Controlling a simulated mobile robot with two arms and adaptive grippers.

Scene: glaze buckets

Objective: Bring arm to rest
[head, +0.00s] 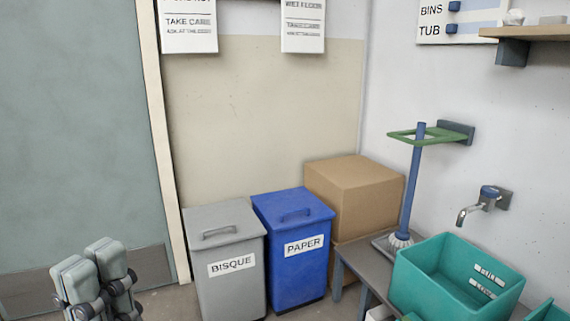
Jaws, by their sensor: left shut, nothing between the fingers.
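My left gripper (91,268) shows at the lower left of the head view, with its grey finger pads pointing up. The fingers are together and hold nothing. It stands in front of the grey-green door (70,130), apart from the grey bin to its right. The rest of the left arm is cut off by the bottom edge. My right gripper is not in view.
A grey BISQUE bin (229,288) and a blue PAPER bin (293,269) stand by the wall, both lidded. Cardboard boxes (355,195) are behind. A teal tub (430,285) sits on a low bench (360,268) at right, below a tap (478,208).

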